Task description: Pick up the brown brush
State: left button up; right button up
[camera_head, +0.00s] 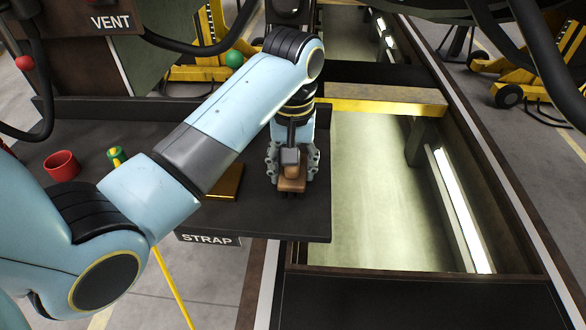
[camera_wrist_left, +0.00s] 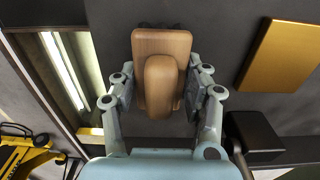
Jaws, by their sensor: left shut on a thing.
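The brown brush (camera_head: 292,184) is at the right end of the dark tabletop in the head view. In the left wrist view the brush (camera_wrist_left: 161,58) shows a wooden block with a rounded raised handle. My left gripper (camera_head: 291,168) points down over it, with one finger on each side. Whether the brush touches the tabletop cannot be told. My right gripper is not in view.
The dark table (camera_head: 205,216) carries a red cup (camera_head: 62,166), a green-and-yellow item (camera_head: 117,156) and a golden block (camera_head: 226,183), also in the left wrist view (camera_wrist_left: 283,56). A STRAP label (camera_head: 209,239) hangs on its front edge. Right of it lies a lit pit (camera_head: 375,200).

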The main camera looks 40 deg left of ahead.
pick_arm(q)
jog(key=shift+r+b, duration=0.55)
jog(key=shift+r, duration=1.45)
jog(key=w+d+r, duration=0.5)
jog(key=w+r, duration=0.2)
jog(key=w, duration=0.3)
jog(key=shift+d+p, duration=0.35)
jog(key=shift+d, duration=0.05)
jog(key=shift+w, duration=0.1)
